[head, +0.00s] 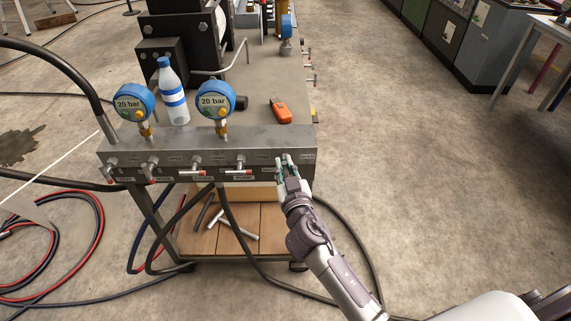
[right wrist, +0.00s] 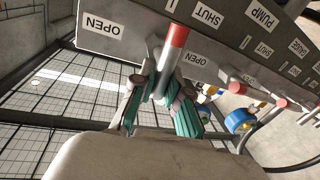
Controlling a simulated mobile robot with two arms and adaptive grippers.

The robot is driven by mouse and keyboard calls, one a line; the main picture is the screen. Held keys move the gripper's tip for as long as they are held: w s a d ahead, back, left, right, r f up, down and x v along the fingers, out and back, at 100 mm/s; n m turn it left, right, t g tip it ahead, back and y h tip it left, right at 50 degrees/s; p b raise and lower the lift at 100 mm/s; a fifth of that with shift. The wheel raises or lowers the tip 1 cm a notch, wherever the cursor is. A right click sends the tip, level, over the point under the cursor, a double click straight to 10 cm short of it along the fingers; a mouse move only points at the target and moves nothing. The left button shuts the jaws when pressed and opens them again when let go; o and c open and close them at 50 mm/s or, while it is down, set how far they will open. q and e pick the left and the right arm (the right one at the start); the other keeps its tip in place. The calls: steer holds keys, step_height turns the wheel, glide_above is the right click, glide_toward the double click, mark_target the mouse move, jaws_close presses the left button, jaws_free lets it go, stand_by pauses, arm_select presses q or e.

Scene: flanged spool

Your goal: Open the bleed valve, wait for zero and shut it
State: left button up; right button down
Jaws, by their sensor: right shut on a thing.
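The grey valve manifold (head: 130,160) runs along the near edge of the cart, with several red-tipped valve handles on its front. Two blue gauges, the left one (head: 133,102) and the right one (head: 215,100), both show 20 bar. My right gripper (head: 287,159) is at the rightmost valve. In the right wrist view its green-padded fingers (right wrist: 165,92) are shut on a valve handle (right wrist: 174,45) with a red tip. That tip lies between an OPEN label and a SHUT label. I cannot read this valve's name. My left gripper is not in view.
A blue-capped water bottle (head: 173,95) and an orange handheld device (head: 280,110) are on the cart top. Hoses (head: 95,240) coil on the floor at left. The floor to the right is clear.

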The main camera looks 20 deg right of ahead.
steer(key=n+p, duration=0.1)
steer(key=n, duration=0.2)
steer(key=shift+a+r+g+p, duration=0.1)
steer(key=shift+a+g+p, duration=0.2)
steer(key=shift+p, duration=0.1)
steer(key=shift+w+a+n+g+p, duration=0.15)
steer(key=shift+n+g+p, duration=0.35)
steer(key=shift+n, duration=0.7)
steer(key=n, duration=0.1)
steer(key=n+p, duration=0.1)
steer(key=f+n+h, duration=0.1)
steer(key=n, duration=0.1)
steer(key=shift+a, duration=0.3)
steer(key=shift+f+n+p, duration=0.1)
steer(key=shift+n+p, duration=0.2)
steer(key=c, duration=1.2)
jaws_free()
steer(key=shift+o, duration=0.2)
steer(key=v, duration=1.2)
steer(key=shift+a+r, duration=0.15)
steer(key=shift+r, duration=0.05)
